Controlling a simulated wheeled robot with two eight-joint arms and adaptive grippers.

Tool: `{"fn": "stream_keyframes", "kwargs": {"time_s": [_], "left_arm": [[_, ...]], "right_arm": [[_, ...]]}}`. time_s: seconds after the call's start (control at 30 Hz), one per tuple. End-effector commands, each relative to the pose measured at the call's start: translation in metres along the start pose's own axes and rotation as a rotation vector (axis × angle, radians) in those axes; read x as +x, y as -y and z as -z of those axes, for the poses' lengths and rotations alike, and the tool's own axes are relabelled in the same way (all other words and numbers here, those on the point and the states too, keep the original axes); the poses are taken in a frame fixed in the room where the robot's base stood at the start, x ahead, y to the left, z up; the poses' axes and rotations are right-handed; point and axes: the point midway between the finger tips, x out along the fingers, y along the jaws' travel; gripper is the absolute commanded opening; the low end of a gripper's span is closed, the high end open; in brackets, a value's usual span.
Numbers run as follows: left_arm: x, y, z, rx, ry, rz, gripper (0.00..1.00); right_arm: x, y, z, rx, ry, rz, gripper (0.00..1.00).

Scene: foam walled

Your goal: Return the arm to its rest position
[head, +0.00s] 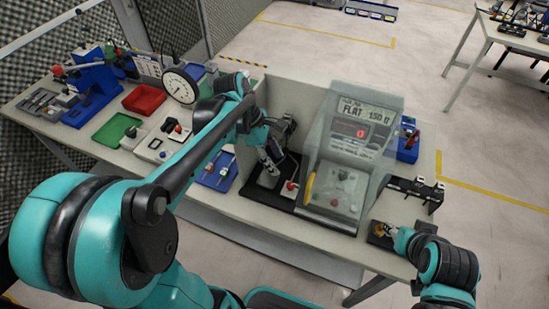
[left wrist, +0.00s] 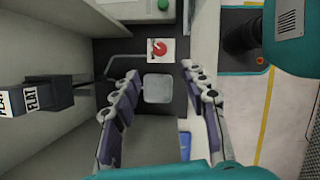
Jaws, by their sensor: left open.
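My left gripper (head: 268,160) reaches into a grey-walled bay on the bench, above a dark base. In the left wrist view its fingers (left wrist: 160,72) are spread apart with nothing held between them. A pale square plate (left wrist: 157,89) shows below and between the fingers. A red knob on a white square (left wrist: 157,48) lies just beyond the fingertips; it also shows in the head view (head: 290,187). My right gripper (head: 390,232) is low at the bench's right end, over a dark pad; its fingers are too small to read.
A clear-hooded machine with a display (head: 362,120) stands right beside the left gripper. Bay walls (left wrist: 60,60) are close on the left. A dial gauge (head: 180,84), a red tray (head: 144,98) and a green tray (head: 117,128) are on the bench's left. The floor behind is open.

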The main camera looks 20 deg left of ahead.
Motion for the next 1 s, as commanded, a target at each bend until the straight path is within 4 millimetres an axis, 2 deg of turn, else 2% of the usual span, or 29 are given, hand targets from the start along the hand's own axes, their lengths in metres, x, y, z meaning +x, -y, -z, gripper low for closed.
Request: {"fn": "stream_keyframes", "kwargs": {"time_s": [0.43,0.57,0.67,0.73,1.0], "left_arm": [[0.000,0.000,0.000,0.003,-0.001,-0.001,0.44],[0.000,0.006,-0.002,0.074,-0.019,-0.022,0.44],[-0.002,0.019,-0.003,0.235,-0.063,-0.065,0.44],[-0.003,0.032,-0.004,0.419,-0.119,-0.110,0.44],[-0.001,0.080,0.008,1.277,-0.463,-0.224,0.44]], "right_arm": [[0.000,0.000,0.000,0.000,0.000,0.000,0.44],[0.001,0.000,-0.001,0.000,0.000,0.000,0.44],[0.002,0.000,-0.002,0.000,0.000,0.000,0.44],[0.004,0.000,-0.003,0.000,0.000,0.000,0.44],[0.009,0.000,-0.006,0.000,0.000,0.000,0.44]]}}
